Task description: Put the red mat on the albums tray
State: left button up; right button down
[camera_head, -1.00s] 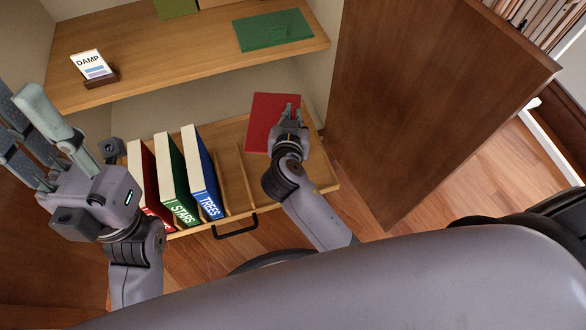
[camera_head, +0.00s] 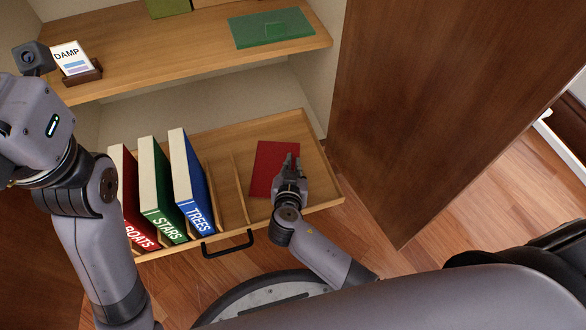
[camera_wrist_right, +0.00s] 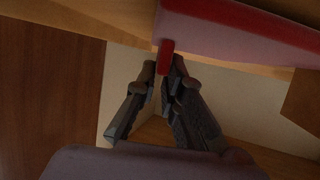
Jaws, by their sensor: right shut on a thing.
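The red mat (camera_head: 268,163) is a flat red slab over the right compartment of the pull-out albums tray (camera_head: 317,165). My right gripper (camera_head: 288,160) is shut on a small red tab on the mat, which also shows in the right wrist view (camera_wrist_right: 166,57). The mat lies within the tray's outline in the head view, right of the dividers. I cannot tell whether it touches the tray floor. The gripper hides part of the mat. My left arm is at the far left; its gripper's fingers are outside the picture.
Three albums, BOATS (camera_head: 127,200), STARS (camera_head: 162,190) and TREES (camera_head: 192,185), stand in the tray's left part. A shelf above holds a green mat (camera_head: 270,28) and a DAMP card (camera_head: 73,58). A brown door panel (camera_head: 420,110) stands to the right.

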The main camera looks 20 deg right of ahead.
jog(key=shift+f, duration=0.15)
jog(key=shift+f, duration=0.1)
jog(key=c, duration=2.2)
grip_release()
jog(key=o, duration=0.5)
